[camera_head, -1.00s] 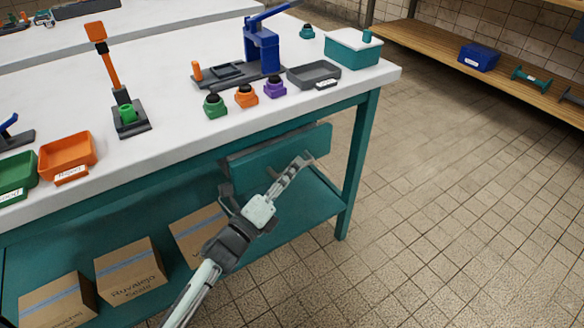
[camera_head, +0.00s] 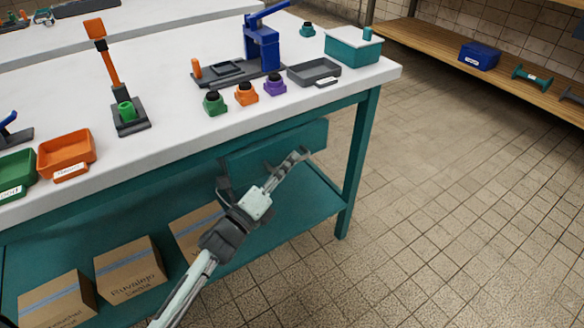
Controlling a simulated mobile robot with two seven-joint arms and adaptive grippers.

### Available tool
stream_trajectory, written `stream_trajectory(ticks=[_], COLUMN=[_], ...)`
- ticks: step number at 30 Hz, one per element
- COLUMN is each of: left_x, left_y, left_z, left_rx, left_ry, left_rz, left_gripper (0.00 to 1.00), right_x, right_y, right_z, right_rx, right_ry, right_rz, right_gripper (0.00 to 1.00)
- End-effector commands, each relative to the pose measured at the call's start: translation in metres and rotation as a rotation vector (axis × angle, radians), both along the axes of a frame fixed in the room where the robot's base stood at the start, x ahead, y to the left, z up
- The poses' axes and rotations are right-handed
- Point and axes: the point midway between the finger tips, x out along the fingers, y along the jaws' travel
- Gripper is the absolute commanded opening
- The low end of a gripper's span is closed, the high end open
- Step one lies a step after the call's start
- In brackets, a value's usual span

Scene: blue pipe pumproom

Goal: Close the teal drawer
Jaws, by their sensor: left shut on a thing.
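The teal drawer (camera_head: 310,137) hangs under the white top of the workbench. Its front panel stands close under the bench edge, and no open interior shows above it. My left gripper (camera_head: 268,172) is at the drawer front, shut on the drawer. The exact grip point is hidden behind the fingers. My right gripper is not in view.
The workbench top (camera_head: 190,135) holds bins, a blue press (camera_head: 262,50) and colored buttons. Cardboard boxes (camera_head: 130,268) stand on the teal lower shelf. A bench leg (camera_head: 358,165) is right of the drawer. Tiled floor at right is clear.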

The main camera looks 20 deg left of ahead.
Motion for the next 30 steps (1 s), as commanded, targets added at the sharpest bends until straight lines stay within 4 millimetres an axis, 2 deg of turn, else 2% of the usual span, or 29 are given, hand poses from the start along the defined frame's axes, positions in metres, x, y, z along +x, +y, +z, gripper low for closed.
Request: stream_trajectory(ticks=[1, 3, 11, 12, 14, 23, 26, 30], left_x=[0.007, 0.012, 0.015, 0.015, 0.015, 0.014, 0.009, -0.010], left_y=[0.009, 0.016, 0.021, 0.021, 0.021, 0.020, 0.021, 0.026], left_z=[-0.002, -0.001, 0.000, 0.001, 0.001, 0.000, -0.002, -0.007], left_rx=[0.007, 0.005, 0.002, 0.002, 0.003, 0.002, 0.001, 0.001], left_ry=[-0.001, 0.000, 0.001, 0.002, 0.000, 0.001, 0.003, 0.005], left_rz=[0.002, 0.003, 0.007, 0.009, 0.008, 0.005, 0.004, 0.004], left_gripper=[0.00, 0.00, 0.00, 0.11, 0.18, 0.19, 0.19, 0.19], right_x=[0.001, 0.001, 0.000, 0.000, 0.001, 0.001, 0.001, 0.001], right_y=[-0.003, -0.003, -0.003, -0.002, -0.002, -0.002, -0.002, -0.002], right_z=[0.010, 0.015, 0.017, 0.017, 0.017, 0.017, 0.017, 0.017], right_rx=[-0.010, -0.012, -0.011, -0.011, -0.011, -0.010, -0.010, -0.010], right_ry=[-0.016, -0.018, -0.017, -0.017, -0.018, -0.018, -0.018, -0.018], right_rz=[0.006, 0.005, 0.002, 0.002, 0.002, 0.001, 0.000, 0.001], right_gripper=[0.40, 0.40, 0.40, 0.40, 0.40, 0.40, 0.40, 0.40])
